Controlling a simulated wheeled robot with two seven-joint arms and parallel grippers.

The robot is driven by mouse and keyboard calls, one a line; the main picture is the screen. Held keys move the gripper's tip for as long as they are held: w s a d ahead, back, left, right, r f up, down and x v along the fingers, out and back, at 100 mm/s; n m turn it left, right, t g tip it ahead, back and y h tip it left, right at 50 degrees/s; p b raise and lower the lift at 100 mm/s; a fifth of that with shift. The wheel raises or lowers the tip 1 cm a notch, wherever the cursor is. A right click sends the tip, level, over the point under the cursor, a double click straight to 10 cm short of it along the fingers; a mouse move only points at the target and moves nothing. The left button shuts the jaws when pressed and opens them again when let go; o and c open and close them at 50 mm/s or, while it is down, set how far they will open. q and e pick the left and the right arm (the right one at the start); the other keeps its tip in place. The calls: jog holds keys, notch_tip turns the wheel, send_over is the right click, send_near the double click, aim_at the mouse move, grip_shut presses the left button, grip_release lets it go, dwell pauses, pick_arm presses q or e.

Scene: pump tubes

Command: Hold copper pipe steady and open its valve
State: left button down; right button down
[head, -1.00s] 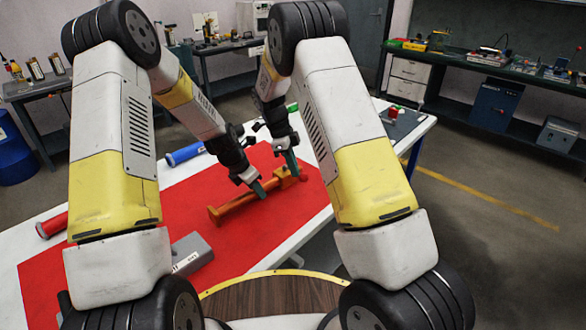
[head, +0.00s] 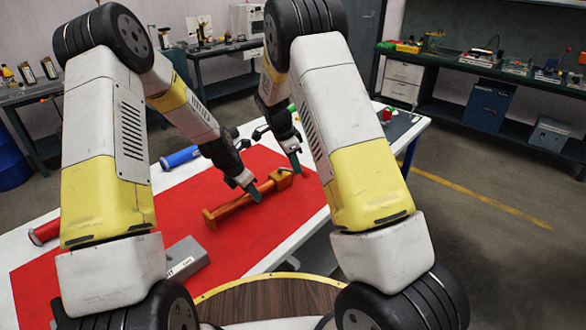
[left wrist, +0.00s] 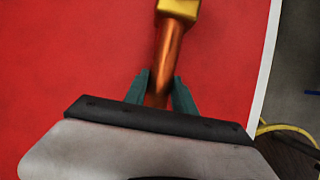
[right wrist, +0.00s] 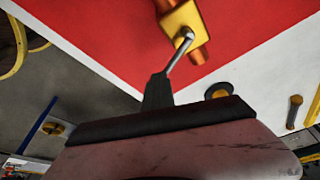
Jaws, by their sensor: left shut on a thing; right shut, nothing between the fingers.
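The copper pipe (head: 232,207) lies on the red mat, with its brass valve body (head: 281,179) at the far right end. My left gripper (head: 255,194) is shut around the pipe's middle; the left wrist view shows the pipe (left wrist: 170,55) between both fingers (left wrist: 160,90). In the right wrist view the valve (right wrist: 184,24) carries a bent silver lever (right wrist: 178,56). My right gripper (right wrist: 160,88) is shut and empty, its tip beside the lever's free end; I cannot tell if they touch. In the head view my right gripper (head: 295,164) is just beyond the valve.
A blue tube (head: 181,157) lies at the table's back left, a red one (head: 45,232) at the left edge. A grey box (head: 186,260) sits on the near side of the red mat (head: 130,235).

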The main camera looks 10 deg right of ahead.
pick_arm(q)
jog(key=shift+w+a, duration=0.1)
jog(key=shift+a, duration=0.1)
pick_arm(e)
jog(key=w+n, duration=0.1)
jog(key=n, duration=0.2)
jog(key=w+d+n+t+y, duration=0.1)
jog(key=w+n, duration=0.1)
jog(key=n, duration=0.1)
jog(key=w+n+t, duration=0.1)
jog(key=w+n, duration=0.1)
jog(key=n, duration=0.1)
jog(key=shift+d+f+y, duration=0.2)
jog(key=shift+d+y, duration=0.1)
jog(key=shift+d, duration=0.1)
jog(key=shift+a, duration=0.1)
pick_arm(q)
jog(key=shift+d, duration=0.1)
pick_arm(e)
jog(key=shift+s+a, duration=0.25)
jog(key=shift+a, duration=0.65)
jog(key=shift+r, duration=0.1)
jog(key=shift+a, duration=0.1)
